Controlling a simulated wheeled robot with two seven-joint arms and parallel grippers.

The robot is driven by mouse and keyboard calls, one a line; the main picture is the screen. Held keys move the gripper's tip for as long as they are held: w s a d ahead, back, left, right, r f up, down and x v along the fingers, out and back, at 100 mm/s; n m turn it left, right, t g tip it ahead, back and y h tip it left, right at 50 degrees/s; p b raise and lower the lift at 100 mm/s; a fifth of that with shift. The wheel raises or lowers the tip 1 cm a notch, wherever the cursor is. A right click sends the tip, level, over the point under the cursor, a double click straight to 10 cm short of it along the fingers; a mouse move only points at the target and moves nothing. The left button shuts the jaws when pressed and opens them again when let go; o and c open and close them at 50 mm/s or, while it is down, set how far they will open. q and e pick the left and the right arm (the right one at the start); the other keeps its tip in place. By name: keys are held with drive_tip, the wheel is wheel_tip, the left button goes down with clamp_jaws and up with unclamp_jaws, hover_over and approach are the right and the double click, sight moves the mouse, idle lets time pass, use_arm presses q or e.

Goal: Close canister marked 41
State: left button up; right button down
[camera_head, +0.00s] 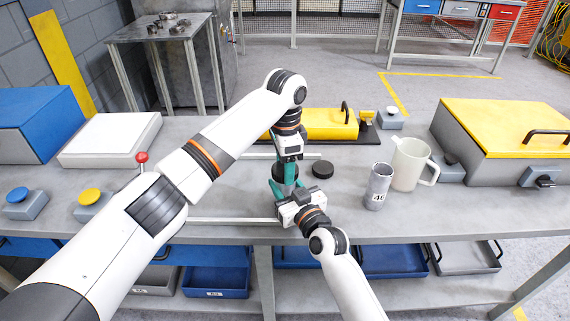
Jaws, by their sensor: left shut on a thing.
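A grey canister (379,187) stands upright on the table, right of my grippers; its label starts with 4 and the second digit looks like 0. A black round lid (322,170) lies flat on the table between it and my grippers. My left gripper (286,176) points down with teal fingers, shut on a dark thing largely hidden between the two grippers. I cannot tell whether that is a lid or a canister. My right gripper (284,188) reaches in from the front, close below the left one at the same dark thing; its grip is unclear.
A cream jug (410,164) stands just behind the grey canister. A yellow-lidded box (500,128) is at the right. A yellow block with a handle (330,124) is behind the grippers. A red-knobbed lever (142,160) and a yellow button box (91,202) are left.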

use_arm(q)
drive_tip(key=m, duration=0.7)
drive_tip(key=o, duration=1.1)
drive_tip(key=shift+o, duration=0.2)
drive_tip(key=shift+r, duration=0.1)
wheel_tip(320, 180, up, 12)
use_arm(e)
drive_tip(key=c, duration=0.7)
unclamp_jaws()
